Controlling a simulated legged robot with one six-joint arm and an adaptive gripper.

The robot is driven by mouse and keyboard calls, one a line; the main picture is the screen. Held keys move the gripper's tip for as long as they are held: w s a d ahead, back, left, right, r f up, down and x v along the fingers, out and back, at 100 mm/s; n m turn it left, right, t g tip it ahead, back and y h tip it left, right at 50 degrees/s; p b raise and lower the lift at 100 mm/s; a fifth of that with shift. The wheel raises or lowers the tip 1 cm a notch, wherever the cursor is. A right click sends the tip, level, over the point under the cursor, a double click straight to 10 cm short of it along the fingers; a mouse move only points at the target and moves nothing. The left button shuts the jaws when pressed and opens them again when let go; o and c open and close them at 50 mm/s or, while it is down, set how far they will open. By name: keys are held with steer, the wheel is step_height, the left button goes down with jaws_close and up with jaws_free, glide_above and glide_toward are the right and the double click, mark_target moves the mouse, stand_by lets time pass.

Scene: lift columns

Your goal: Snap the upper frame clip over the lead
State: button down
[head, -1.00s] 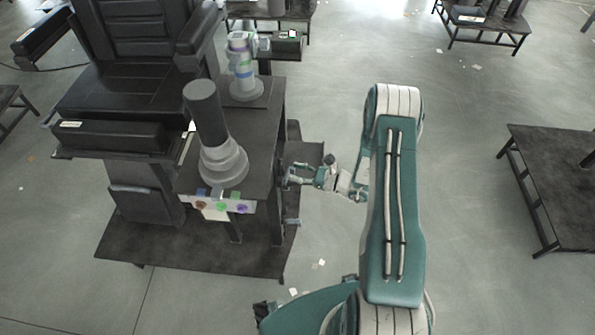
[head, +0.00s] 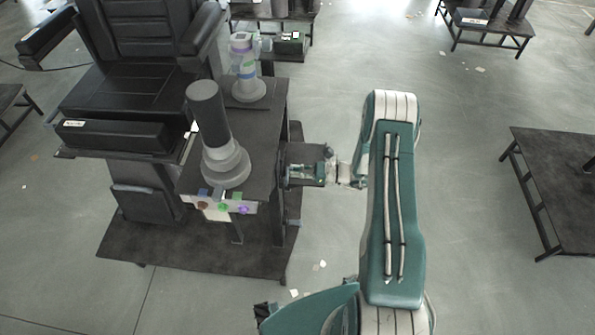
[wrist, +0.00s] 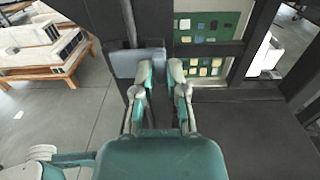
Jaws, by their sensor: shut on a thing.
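My gripper (wrist: 161,72) shows in the wrist view with its two fingers close together, shut on a blue-grey block (wrist: 124,64) that looks like the upper frame clip. The block's right part is at the fingertips, and its left part sticks out past the left finger. A thin dark upright strand (wrist: 130,22), perhaps the lead, runs down to the block's top. I cannot tell whether the clip is over it. In the head view my gripper (head: 291,172) is small, at the right side of the dark column stand; the clip and lead cannot be made out there.
A green panel with coloured squares (wrist: 208,27) stands behind dark frame bars, right of my fingers. The dark stand top (head: 262,119) carries a grey cylinder (head: 209,112) and a banded one (head: 243,62). A black chair (head: 128,88) is left.

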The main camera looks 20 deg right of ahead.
steer(key=shift+w, duration=0.1)
steer(key=c, duration=0.7)
jaws_free()
steer(key=v, duration=1.2)
steer(key=shift+f, duration=0.1)
steer(key=s+a+r+n+g+h, duration=0.2)
steer(key=a+r+n+g+h, duration=0.25)
steer(key=r, duration=0.55)
steer(key=s+a+r+n+g+h, duration=0.25)
steer(key=a+r+n, duration=0.35)
steer(key=r, duration=0.5)
steer(key=s+r+n+t+h, duration=0.2)
steer(key=s+r+n+h, duration=0.1)
steer(key=s, duration=0.3)
steer(key=s+a+r+n+t+h, duration=0.1)
steer(key=s+r+n+t+h, duration=0.1)
steer(key=s+r, duration=0.4)
steer(key=s+a+r+n+t+h, duration=0.1)
steer(key=s+r+n+t+h, duration=0.1)
steer(key=s+r+n+h, duration=0.2)
steer(key=shift+s+r+n+h, duration=0.2)
steer(key=shift+s+r+n, duration=0.15)
steer(key=shift+s+n, duration=0.25)
steer(key=shift+s+r+n+h, duration=0.2)
steer(key=shift+s+r+n, duration=0.2)
steer(key=shift+n, duration=0.35)
